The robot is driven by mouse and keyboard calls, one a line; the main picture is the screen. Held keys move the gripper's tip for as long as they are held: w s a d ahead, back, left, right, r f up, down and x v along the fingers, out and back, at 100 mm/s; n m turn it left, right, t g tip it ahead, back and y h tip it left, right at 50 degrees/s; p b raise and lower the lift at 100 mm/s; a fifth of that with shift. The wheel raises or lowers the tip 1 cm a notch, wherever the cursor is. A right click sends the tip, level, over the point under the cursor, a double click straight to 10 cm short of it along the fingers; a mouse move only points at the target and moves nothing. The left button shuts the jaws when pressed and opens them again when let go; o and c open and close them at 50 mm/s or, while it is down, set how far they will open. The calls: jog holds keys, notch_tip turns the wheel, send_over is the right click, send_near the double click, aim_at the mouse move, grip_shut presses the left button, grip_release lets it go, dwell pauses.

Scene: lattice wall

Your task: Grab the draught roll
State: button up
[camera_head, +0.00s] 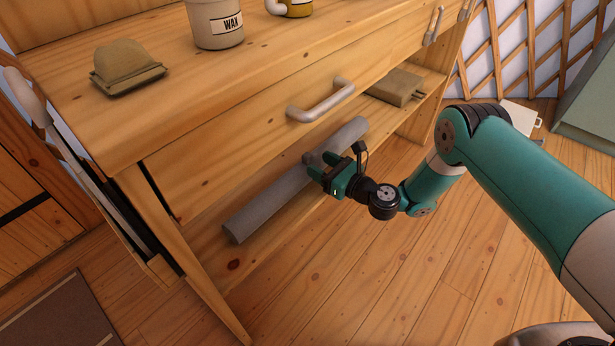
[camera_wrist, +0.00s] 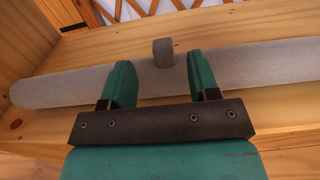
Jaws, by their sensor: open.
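The draught roll (camera_head: 268,200) is a long grey cylinder lying on the low shelf under the drawer of the wooden bench. In the wrist view the roll (camera_wrist: 70,88) runs across the whole picture, with a small grey block-like tab (camera_wrist: 163,53) standing up from its middle. My gripper (camera_head: 322,166) is at the middle of the roll, on its front side. In the wrist view the two green fingers of my gripper (camera_wrist: 163,85) are apart, with the tab and part of the roll showing between them. I cannot tell whether the fingers touch the roll.
The drawer (camera_head: 290,125) with its metal handle (camera_head: 321,101) overhangs the shelf just above my gripper. A brown box-like thing (camera_head: 396,86) lies farther right on the shelf. A wax tin (camera_head: 215,24) and a khaki cap-like thing (camera_head: 126,66) stand on the bench top. The floor in front is clear.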

aim_at(311, 157)
jog(key=shift+w+a+f+b, duration=0.3)
jog(key=shift+w+a+b, duration=0.2)
jog(key=shift+b, duration=1.65)
jog(key=shift+r+b+x, duration=0.2)
jog(key=shift+b+x, duration=0.1)
jog(key=shift+x, duration=0.65)
jog(key=shift+r+b+x, duration=0.2)
jog(key=shift+b+x, duration=0.05)
jog(key=shift+x, duration=0.7)
jog(key=shift+c, duration=0.2)
grip_shut()
